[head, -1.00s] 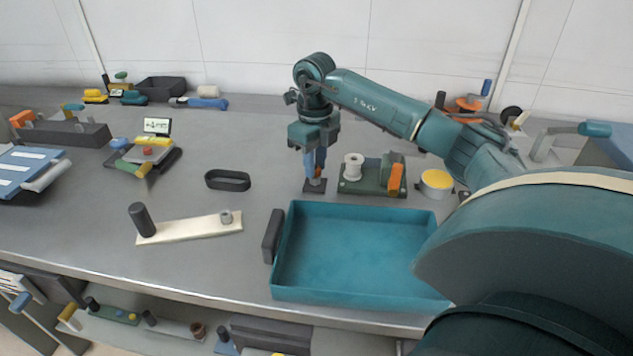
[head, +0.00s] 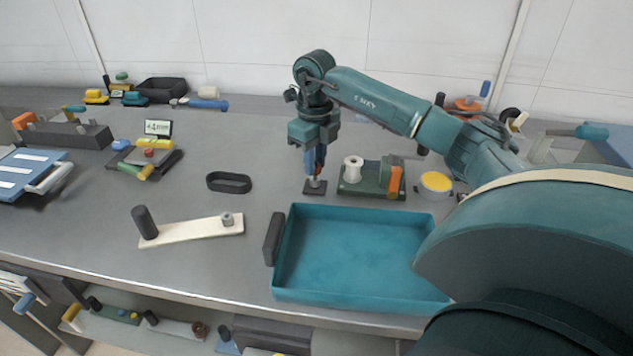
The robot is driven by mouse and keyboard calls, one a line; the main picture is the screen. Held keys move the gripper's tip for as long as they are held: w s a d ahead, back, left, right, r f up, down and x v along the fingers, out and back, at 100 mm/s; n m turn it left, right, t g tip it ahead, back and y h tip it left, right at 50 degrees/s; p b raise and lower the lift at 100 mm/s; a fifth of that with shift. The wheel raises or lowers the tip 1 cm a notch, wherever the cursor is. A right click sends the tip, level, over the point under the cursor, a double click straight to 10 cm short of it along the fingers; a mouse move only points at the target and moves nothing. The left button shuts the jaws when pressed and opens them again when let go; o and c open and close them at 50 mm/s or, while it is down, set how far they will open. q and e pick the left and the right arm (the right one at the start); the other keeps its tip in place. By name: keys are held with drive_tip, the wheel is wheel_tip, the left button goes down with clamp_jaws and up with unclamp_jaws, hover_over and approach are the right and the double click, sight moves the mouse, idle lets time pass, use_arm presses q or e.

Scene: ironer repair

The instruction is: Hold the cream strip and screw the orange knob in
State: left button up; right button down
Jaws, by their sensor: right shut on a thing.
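The cream strip (head: 192,231) lies flat on the grey bench, left of the teal tray. A dark cylinder (head: 144,222) stands at its left end and a small grey ringed piece (head: 227,219) sits near its right end. An orange cylindrical piece (head: 395,182) leans against a green block on the back right; I cannot tell whether it is the orange knob. My right gripper (head: 315,177) points down behind the tray, well away from the strip. It is shut on a small grey post (head: 315,185) rising from a dark square base. My left gripper is not in view.
The teal tray (head: 350,296) is empty, with a dark handle (head: 272,238) on its left. A black oval ring (head: 229,182) lies behind the strip. A green base with a white spool (head: 353,168) and a yellow-topped tin (head: 436,183) stand right of the gripper.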

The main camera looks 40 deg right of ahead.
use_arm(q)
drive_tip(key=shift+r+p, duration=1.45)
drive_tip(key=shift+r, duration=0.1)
use_arm(e)
drive_tip(key=shift+r, duration=1.75)
use_arm(q)
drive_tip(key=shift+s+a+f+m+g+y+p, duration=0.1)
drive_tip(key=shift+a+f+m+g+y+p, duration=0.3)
drive_tip(key=shift+p, duration=1.7)
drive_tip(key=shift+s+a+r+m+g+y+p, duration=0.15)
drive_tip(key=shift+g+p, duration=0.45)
drive_tip(key=shift+p, duration=1.5)
use_arm(e)
drive_tip(key=s+a+r+n, duration=0.2)
drive_tip(key=a+n, duration=0.5)
drive_tip(key=n, duration=0.4)
drive_tip(key=s+a+r+n, duration=0.2)
drive_tip(key=s+a+n, duration=0.2)
drive_tip(key=a+n, duration=0.3)
drive_tip(key=s+a+r+n, duration=0.2)
drive_tip(key=a+n, duration=0.5)
drive_tip(key=n, duration=0.9)
drive_tip(key=shift+s+a, duration=0.4)
drive_tip(key=shift+s, duration=0.3)
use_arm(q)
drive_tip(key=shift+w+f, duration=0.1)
use_arm(e)
drive_tip(key=shift+r, duration=0.1)
